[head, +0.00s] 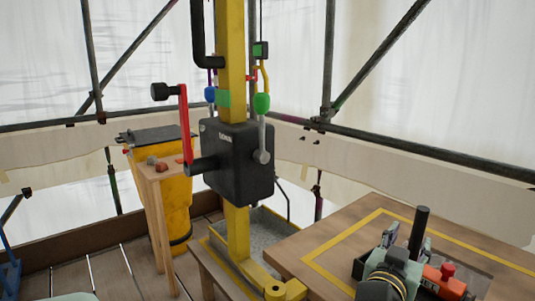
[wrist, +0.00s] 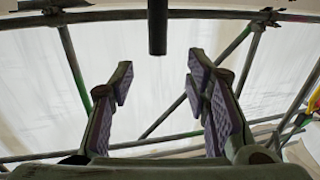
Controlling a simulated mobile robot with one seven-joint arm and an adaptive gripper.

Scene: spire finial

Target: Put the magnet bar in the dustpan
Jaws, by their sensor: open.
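A black upright bar (head: 420,229), which looks like the magnet bar, shows at the lower right in the head view, by my gripper's fingers. In the wrist view the dark bar (wrist: 157,28) comes down from the top edge, and its end shows between and beyond the fingertips. My gripper (head: 405,242) is over the wooden table. Its fingers with purple pads (wrist: 160,82) are spread wide, with nothing between the pads. The bar's lower part is hidden behind my gripper in the head view. I cannot make out the dustpan for sure in either view.
The wooden table (head: 345,222) has a yellow line and bare room at its left. A red object (head: 445,280) sits just right of my gripper. A yellow post (head: 231,60) carries a black box (head: 238,160) with a red crank. A yellow bin (head: 172,205) stands behind a small wooden stand.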

